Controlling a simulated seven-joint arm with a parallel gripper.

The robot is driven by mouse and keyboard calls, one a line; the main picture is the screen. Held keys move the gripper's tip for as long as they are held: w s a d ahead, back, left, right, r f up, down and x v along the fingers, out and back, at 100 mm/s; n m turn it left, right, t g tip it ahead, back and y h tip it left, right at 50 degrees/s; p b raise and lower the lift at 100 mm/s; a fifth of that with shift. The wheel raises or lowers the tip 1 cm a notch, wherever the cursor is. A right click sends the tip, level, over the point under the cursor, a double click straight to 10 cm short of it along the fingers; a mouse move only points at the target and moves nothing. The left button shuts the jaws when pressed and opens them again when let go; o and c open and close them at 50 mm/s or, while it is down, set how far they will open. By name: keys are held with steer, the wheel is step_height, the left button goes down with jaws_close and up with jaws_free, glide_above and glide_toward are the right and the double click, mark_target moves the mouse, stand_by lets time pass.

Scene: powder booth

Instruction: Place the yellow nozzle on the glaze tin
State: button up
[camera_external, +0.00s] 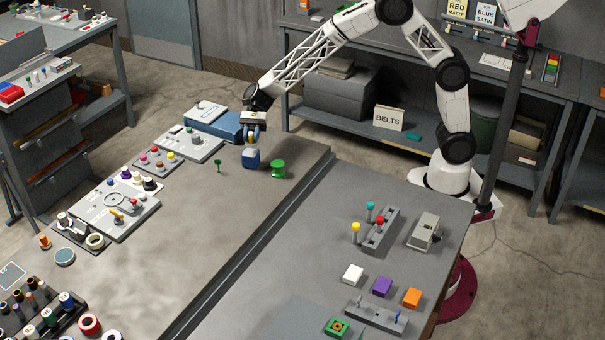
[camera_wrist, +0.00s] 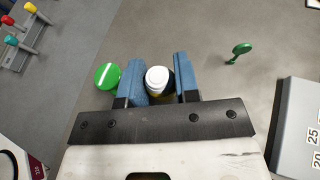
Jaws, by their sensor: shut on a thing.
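My gripper (camera_external: 253,131) is pointed down over the far part of the left bench and is shut on a small yellow piece, seemingly the yellow nozzle (camera_external: 250,140). Directly under it is a blue, tin-like container (camera_external: 251,159); I cannot tell whether the two touch. In the wrist view, a white round top (camera_wrist: 157,76) over a dark body shows between the blue fingers, with a trace of yellow; most of the held piece is hidden. A green tin (camera_external: 278,168) stands just right of the blue container and shows left of the fingers in the wrist view (camera_wrist: 107,76).
A small green upright piece (camera_external: 217,164) stands left of the blue container. Grey panels with coloured knobs (camera_external: 158,159) line the bench's left side. A blue box (camera_external: 214,124) lies behind. The bench's middle front is clear. Posts and coloured blocks (camera_external: 382,286) occupy the right bench.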

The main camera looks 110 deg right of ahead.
mark_target(250, 144)
steer(key=shift+w, duration=0.35)
steer(key=shift+f, duration=0.1)
steer(key=shift+f, duration=1.7)
steer(key=shift+f, duration=0.1)
steer(key=o, duration=0.9)
steer(key=shift+o, duration=0.2)
steer(key=shift+d, duration=0.1)
steer(key=v, duration=1.2)
